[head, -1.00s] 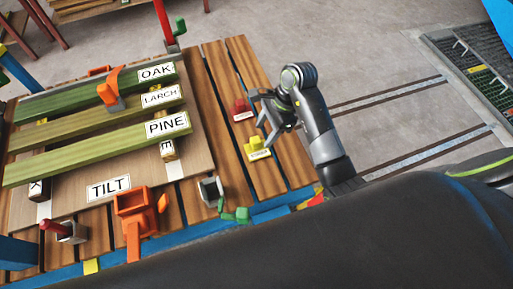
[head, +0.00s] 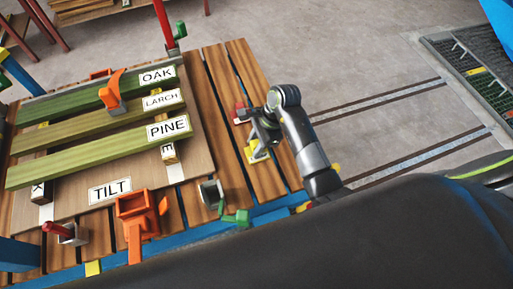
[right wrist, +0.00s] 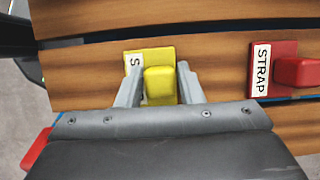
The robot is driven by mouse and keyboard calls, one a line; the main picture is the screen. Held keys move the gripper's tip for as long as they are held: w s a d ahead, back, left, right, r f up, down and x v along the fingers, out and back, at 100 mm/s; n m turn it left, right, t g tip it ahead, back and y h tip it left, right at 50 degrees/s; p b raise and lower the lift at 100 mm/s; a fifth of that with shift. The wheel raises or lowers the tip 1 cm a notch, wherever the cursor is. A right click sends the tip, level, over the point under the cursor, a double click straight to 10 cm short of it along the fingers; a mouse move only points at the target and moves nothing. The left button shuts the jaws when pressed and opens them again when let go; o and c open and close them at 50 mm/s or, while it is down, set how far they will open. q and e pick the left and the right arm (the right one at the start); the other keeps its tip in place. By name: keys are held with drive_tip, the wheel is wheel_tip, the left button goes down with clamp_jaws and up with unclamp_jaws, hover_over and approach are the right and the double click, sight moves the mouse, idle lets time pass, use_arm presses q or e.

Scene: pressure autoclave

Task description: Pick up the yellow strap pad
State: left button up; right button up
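The yellow strap pad (head: 254,153) lies on the wooden slatted table at its right side, partly hidden by my right gripper in the head view. In the right wrist view the pad (right wrist: 160,85) is a flat yellow plate with a raised yellow block and a white label, mostly covered. My right gripper (right wrist: 159,72) is open, with one finger on each side of the raised block. Whether the fingers touch the block is hard to tell. My left gripper is not in view.
A red strap pad (right wrist: 297,71), labelled STRAP, lies close by to the right in the wrist view. Planks labelled OAK, LARCH and PINE (head: 95,150) lie on a board to the left. An orange clamp (head: 137,213) and a green-handled clamp (head: 237,217) stand at the table's near edge.

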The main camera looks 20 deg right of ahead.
sight(256, 142)
drive_tip(key=c, duration=0.6)
wheel_tip(256, 142, up, 9)
drive_tip(key=shift+f+p, duration=0.15)
drive_tip(key=shift+p, duration=0.4)
drive_tip(key=shift+r+p, duration=0.7)
drive_tip(key=shift+p, duration=0.05)
